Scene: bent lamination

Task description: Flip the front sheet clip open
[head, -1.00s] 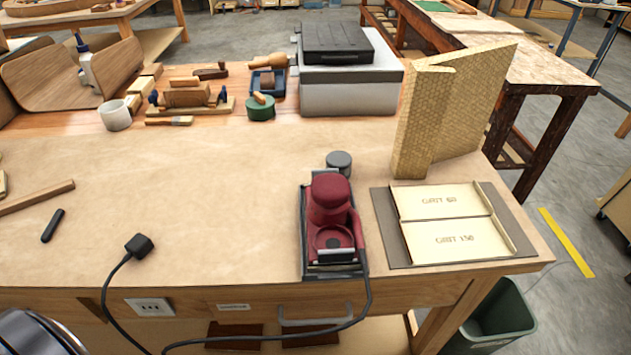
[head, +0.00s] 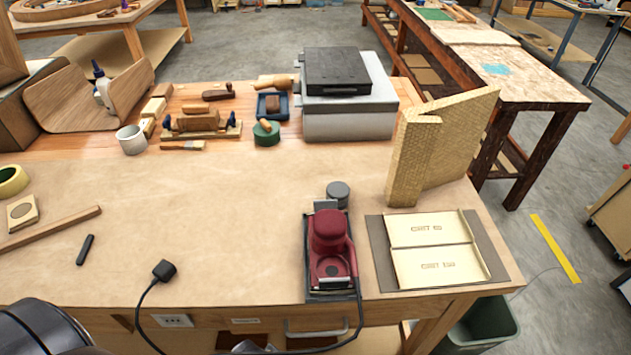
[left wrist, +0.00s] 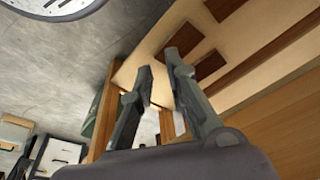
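The red sander (head: 328,232) stands on a dark base near the front edge of the workbench, right of the middle. Its front end faces me; the front sheet clip is too small to make out clearly, so I cannot tell its position. In the left wrist view, my left gripper (left wrist: 158,60) shows two grey fingers with a gap between the tips and nothing held. It is away from the sander, which is not in that view. My right gripper is in no view.
A black cord and plug (head: 164,271) lie left of the sander. Grit sheets (head: 432,246) lie on a grey mat (head: 377,262) to its right. A grey cylinder (head: 338,190) stands behind it. A green bin (head: 482,322) is below. The bench's left middle is mostly clear.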

